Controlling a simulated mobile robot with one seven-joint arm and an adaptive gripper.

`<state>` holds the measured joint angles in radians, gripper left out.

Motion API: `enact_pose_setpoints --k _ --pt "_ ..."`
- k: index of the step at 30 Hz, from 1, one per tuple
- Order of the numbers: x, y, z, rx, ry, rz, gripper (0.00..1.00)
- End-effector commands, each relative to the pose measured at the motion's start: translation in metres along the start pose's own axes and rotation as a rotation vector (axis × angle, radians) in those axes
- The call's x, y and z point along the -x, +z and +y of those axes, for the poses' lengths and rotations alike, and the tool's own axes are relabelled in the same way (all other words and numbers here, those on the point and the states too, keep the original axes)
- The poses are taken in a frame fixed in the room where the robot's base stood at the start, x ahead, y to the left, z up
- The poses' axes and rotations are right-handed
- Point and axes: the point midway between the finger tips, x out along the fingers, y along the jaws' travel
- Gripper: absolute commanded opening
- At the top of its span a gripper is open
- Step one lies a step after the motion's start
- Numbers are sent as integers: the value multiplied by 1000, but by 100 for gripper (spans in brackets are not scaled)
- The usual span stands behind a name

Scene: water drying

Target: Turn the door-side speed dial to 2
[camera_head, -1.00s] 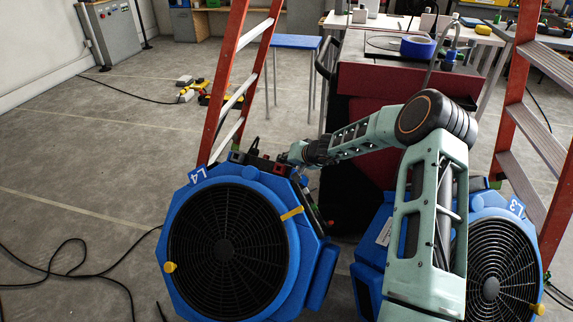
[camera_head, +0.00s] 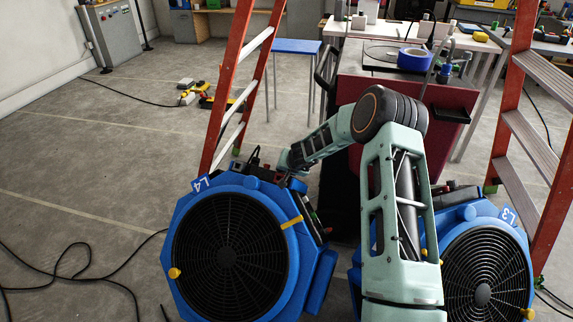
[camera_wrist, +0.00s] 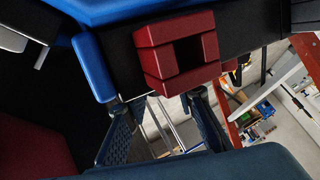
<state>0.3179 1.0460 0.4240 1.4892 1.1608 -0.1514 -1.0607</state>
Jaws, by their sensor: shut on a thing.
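Two blue fans with black grilles stand on the floor, one labelled L4 (camera_head: 228,256) at the left and one labelled L3 (camera_head: 484,270) at the right. My gripper (camera_head: 284,165) reaches behind the top of L4, near its dark rear panel. In the wrist view my two dark fingers (camera_wrist: 158,112) stand apart at a red blocky part (camera_wrist: 160,36) with a square hollow, on a black panel beside blue housing. The gripper is closed on this red part as far as I can tell; the contact is partly hidden. No dial marks are readable.
An orange ladder (camera_head: 228,92) stands behind L4, and another ladder (camera_head: 535,135) is at the right. A dark red cabinet (camera_head: 440,150) stands close behind my arm. Black cables (camera_head: 75,262) lie on the left floor, which is otherwise largely clear.

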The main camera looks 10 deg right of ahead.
Motion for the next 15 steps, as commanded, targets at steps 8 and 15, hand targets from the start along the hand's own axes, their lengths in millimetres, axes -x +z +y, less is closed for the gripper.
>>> enact_pose_setpoints --k 8,15 --pt "6 -6 -5 -5 74 2 1" --pt "5 -6 -4 -12 125 3 1"
